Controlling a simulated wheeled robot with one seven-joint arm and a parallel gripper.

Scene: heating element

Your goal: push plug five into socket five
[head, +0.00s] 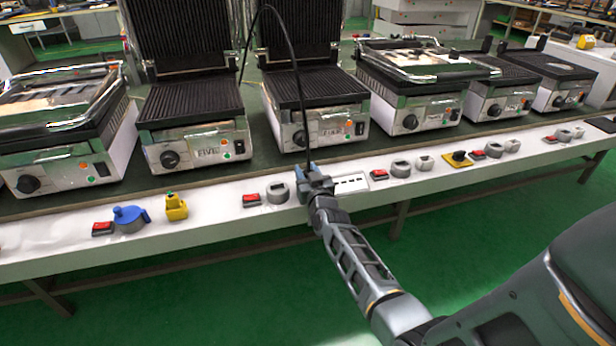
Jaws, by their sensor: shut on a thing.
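My gripper (316,182) is shut on a plug at the front ledge of the bench. The plug is mostly hidden by the fingers. A black cable (297,80) arches from beside the grills down to it. A grey round socket (277,192) with a red switch (251,200) sits on the ledge just left of my gripper. I cannot tell whether the plug touches anything below it. The grill behind (312,130) and the grill to its left (190,140) carry name labels; the left one seems to read "FIVE".
The white ledge (225,222) also carries a blue socket part (129,218), a yellow block (176,206), a grey socket (400,168) and a yellow base with a black knob (459,158). Several grills stand behind. The green floor (180,290) in front is clear.

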